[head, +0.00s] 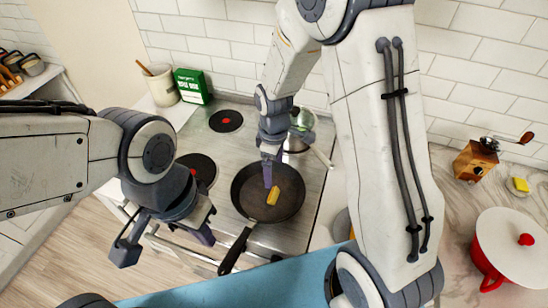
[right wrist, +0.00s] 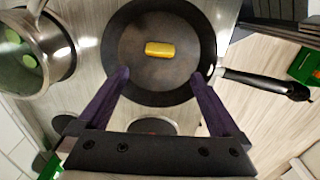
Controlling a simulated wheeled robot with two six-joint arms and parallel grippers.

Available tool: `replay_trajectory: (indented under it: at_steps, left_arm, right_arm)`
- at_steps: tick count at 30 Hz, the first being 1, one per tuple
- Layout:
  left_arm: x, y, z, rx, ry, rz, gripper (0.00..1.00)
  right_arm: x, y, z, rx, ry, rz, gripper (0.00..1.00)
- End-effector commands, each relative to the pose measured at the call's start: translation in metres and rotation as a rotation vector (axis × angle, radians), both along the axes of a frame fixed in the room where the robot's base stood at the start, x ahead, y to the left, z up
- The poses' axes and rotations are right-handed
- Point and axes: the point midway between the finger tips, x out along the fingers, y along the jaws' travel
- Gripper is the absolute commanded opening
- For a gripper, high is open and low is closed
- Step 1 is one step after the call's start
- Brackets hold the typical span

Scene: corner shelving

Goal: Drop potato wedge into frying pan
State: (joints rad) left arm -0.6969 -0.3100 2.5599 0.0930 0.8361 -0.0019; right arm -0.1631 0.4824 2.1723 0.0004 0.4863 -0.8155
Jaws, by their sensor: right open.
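The yellow potato wedge (head: 273,195) lies inside the dark frying pan (head: 289,207) on the stove. The right wrist view shows the wedge (right wrist: 160,49) near the middle of the pan (right wrist: 128,72), clear of both fingers. My right gripper (head: 268,180) is above the pan, pointing down. Its purple fingers (right wrist: 158,75) are spread wide with nothing between them. My left gripper (head: 165,246) hangs empty to the left of the pan, in front of the stove, with its fingers apart.
A pot (head: 299,130) with green contents stands behind the pan; it also shows in the right wrist view (right wrist: 66,48). The pan's handle (head: 236,250) points toward the front. A green box (head: 193,86) and a utensil crock (head: 160,84) stand at the back left. A red-and-white pot (head: 511,249) is at right.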

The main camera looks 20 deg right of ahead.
Motion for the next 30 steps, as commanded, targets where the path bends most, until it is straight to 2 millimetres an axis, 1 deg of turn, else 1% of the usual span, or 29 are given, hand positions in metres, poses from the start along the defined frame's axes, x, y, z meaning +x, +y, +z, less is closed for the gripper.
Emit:
replay_trajectory:
  at_steps: [1,3,6,10,15,26,29,30]
  left_arm:
    - [0.000,0.000,-0.005,0.000,0.000,0.001,0.00]
    - [0.000,0.000,-0.007,0.000,0.000,0.001,0.00]
    - [0.000,0.000,-0.010,0.000,0.000,0.002,0.00]
    - [0.000,0.000,-0.012,0.000,0.000,0.002,0.00]
    - [0.000,0.000,-0.012,0.000,0.000,0.002,0.00]
    - [0.000,0.000,-0.013,0.000,0.000,0.002,0.00]
    - [0.000,0.000,-0.018,0.000,0.000,0.002,0.00]
    - [0.000,0.000,-0.022,0.000,0.000,0.002,0.00]
  right_arm:
    - [0.001,0.000,0.010,0.001,-0.007,0.000,1.00]
    - [0.001,0.000,0.024,0.001,-0.007,0.000,1.00]
    - [0.001,0.000,0.040,0.001,-0.006,0.000,1.00]
    - [0.000,0.000,0.053,0.001,-0.003,0.000,1.00]
    - [0.000,0.000,0.059,0.000,0.001,0.000,1.00]
    - [-0.002,0.001,0.059,0.000,0.000,-0.001,1.00]
    - [-0.012,0.012,0.061,0.005,-0.005,-0.017,1.00]
    - [-0.021,0.020,0.063,0.009,-0.008,-0.030,1.00]
